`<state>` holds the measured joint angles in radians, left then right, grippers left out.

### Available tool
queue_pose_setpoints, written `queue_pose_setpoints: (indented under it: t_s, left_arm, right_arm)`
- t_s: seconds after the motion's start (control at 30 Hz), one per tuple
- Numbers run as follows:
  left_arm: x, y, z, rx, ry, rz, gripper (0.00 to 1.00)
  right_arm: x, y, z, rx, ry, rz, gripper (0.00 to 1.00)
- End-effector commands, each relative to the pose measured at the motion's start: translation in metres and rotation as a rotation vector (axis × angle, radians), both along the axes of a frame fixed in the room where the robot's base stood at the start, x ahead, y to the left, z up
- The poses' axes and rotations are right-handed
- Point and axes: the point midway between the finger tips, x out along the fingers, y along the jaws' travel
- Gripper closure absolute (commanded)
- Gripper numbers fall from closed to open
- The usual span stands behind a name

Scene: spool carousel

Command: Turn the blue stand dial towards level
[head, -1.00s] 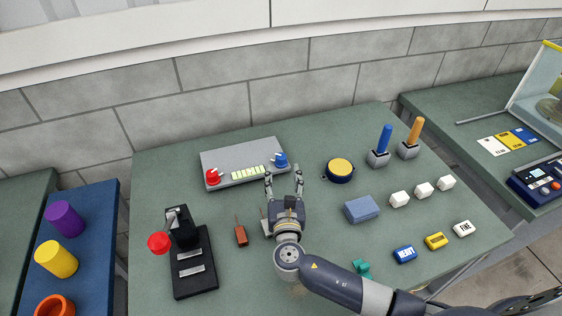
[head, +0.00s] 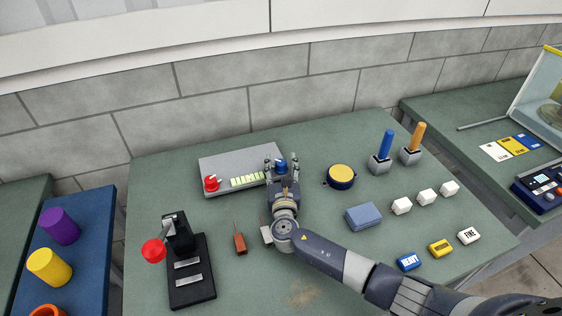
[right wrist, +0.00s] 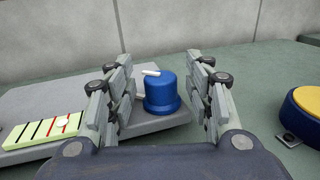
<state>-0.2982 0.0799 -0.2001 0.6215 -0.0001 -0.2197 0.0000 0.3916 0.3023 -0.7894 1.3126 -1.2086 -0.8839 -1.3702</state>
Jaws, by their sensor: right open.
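The blue dial (head: 281,166) sits at the right end of a grey panel (head: 225,163). In the right wrist view the blue dial (right wrist: 161,92) is a blue knob with a white pointer mark on top. My right gripper (head: 282,166) is open, with its fingers on either side of the dial. In the right wrist view the open fingers (right wrist: 163,95) stand apart from the knob, with a gap on both sides. A pale level strip (head: 248,180) with dark bars, which shows a red line in the right wrist view (right wrist: 45,130), lies left of the dial. My left gripper is not in view.
A red dial (head: 211,183) is at the panel's left end. A yellow-topped round button (head: 341,177) stands right of my gripper. A blue block (head: 364,216) lies at right.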

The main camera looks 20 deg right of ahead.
Motion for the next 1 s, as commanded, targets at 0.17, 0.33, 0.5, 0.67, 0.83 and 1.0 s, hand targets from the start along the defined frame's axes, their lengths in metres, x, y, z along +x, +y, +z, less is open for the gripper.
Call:
queue_pose_setpoints:
  t_s: [0.17, 0.33, 0.5, 0.67, 0.83, 1.0]
  left_arm:
    - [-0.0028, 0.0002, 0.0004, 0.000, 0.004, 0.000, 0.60]
    - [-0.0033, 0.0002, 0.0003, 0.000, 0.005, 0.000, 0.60]
    - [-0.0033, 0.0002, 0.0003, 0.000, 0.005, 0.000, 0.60]
    - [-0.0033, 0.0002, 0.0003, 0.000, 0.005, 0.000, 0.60]
    - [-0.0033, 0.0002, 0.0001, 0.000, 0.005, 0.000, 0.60]
    - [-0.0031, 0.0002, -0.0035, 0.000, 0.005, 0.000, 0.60]
  right_arm:
    - [0.0099, -0.0020, 0.0004, 0.000, 0.000, 0.001, 0.52]
    - [0.0110, -0.0026, -0.0002, 0.000, 0.001, 0.001, 0.52]
    - [0.0108, -0.0025, -0.0001, 0.000, 0.001, 0.001, 0.63]
    - [0.0106, -0.0026, -0.0004, 0.000, 0.001, 0.001, 0.97]
    - [0.0102, -0.0029, -0.0014, 0.000, 0.002, 0.005, 0.97]
    - [0.0103, -0.0058, -0.0027, -0.005, 0.001, 0.087, 0.98]
